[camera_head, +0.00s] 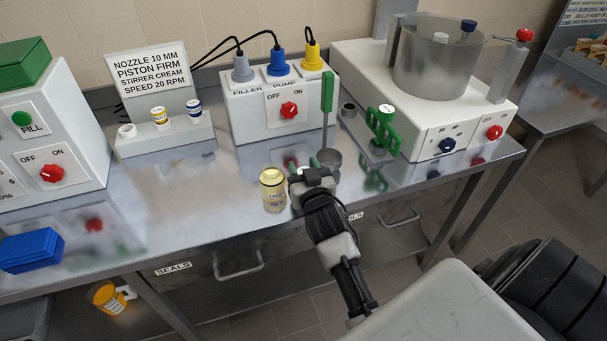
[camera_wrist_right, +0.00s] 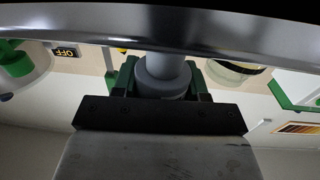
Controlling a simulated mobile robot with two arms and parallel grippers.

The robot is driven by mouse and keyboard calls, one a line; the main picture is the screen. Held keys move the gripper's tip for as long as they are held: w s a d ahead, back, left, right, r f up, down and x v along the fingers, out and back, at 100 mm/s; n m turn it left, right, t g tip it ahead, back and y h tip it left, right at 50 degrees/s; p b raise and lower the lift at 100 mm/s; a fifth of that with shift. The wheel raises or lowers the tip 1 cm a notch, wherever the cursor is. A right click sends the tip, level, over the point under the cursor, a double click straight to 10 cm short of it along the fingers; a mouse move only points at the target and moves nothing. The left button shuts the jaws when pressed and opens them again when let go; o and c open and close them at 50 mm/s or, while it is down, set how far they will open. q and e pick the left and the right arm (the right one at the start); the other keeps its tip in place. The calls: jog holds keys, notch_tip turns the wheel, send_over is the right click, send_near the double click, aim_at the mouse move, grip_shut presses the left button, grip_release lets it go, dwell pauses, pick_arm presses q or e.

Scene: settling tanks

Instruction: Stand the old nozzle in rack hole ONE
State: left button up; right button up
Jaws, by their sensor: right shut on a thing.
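My right gripper (camera_head: 316,178) is low over the metal bench, beside a yellow-capped jar. In the right wrist view its jaws (camera_wrist_right: 162,90) are shut on a grey stepped cylinder (camera_wrist_right: 165,72), which looks like the old nozzle. In the head view the gripper hides most of the held thing. A white stepped stand (camera_head: 165,142) with a sign holds several small pieces: a plain white one (camera_head: 127,130), a yellow-banded one (camera_head: 160,118) and a blue-banded one (camera_head: 194,111). I cannot make out a hole marked ONE. My left gripper is not in view.
The jar (camera_head: 273,190) stands close left of the gripper. A green-handled ladle (camera_head: 327,95) is just behind it. The pump box (camera_head: 282,108) and the machine with a metal hopper (camera_head: 435,60) stand farther back. A blue block (camera_head: 31,250) lies left. Bench between stand and jar is clear.

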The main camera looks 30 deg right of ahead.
jog(key=shift+f, duration=1.05)
jog(key=shift+f, duration=0.15)
jog(key=o, duration=0.7)
jog(key=shift+c, duration=0.2)
